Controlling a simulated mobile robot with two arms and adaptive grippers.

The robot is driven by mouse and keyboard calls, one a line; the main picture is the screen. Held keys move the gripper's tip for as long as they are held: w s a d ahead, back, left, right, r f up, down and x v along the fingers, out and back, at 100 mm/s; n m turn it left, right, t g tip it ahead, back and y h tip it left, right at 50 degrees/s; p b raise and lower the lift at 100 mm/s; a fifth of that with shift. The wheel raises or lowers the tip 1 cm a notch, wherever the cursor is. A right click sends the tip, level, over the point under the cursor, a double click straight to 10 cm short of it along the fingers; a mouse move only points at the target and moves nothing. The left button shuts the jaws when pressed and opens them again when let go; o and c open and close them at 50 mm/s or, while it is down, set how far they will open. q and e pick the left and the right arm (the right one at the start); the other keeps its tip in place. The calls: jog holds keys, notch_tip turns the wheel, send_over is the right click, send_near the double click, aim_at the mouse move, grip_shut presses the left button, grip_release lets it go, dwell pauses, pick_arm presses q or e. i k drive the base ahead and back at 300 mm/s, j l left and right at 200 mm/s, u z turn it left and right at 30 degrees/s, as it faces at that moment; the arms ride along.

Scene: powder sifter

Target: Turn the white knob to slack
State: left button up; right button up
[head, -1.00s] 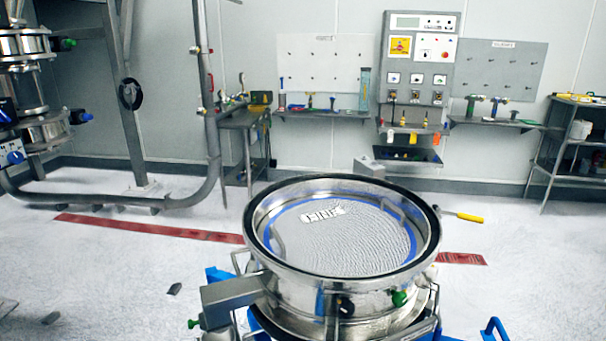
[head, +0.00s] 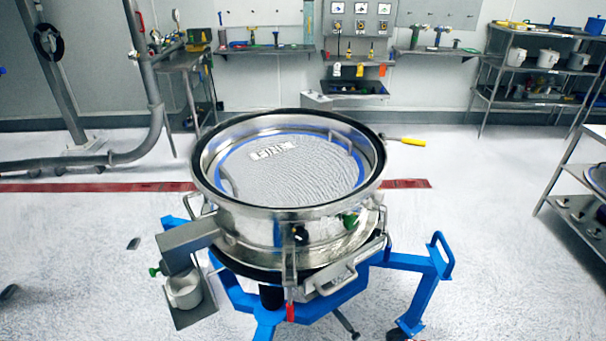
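I cannot make out a white knob for certain in the head view. The round steel sifter (head: 250,222) stands on a blue wheeled frame (head: 425,300) in the middle. Its side carries a black knob (head: 299,235) and a green knob (head: 349,219). A grey control panel (head: 348,30) on the back wall has several square white dials (head: 360,9) in a row, with its upper part cut off by the picture's top edge. Neither of my grippers is in view.
A wall shelf with tools (head: 265,50) and a side table (head: 185,62) stand at the back. Metal racks (head: 530,70) stand at right. A yellow-handled tool (head: 405,140) lies behind the sifter. The floor left and right of the sifter is mostly open.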

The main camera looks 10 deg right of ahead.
aim_at(377, 197)
jog(key=l+z, duration=0.15)
jog(key=l, duration=0.3)
jog(key=i+l+z, duration=0.1)
jog(key=l, duration=0.35)
jog(key=i+l+z, duration=0.15)
jog(key=i+l, duration=0.15)
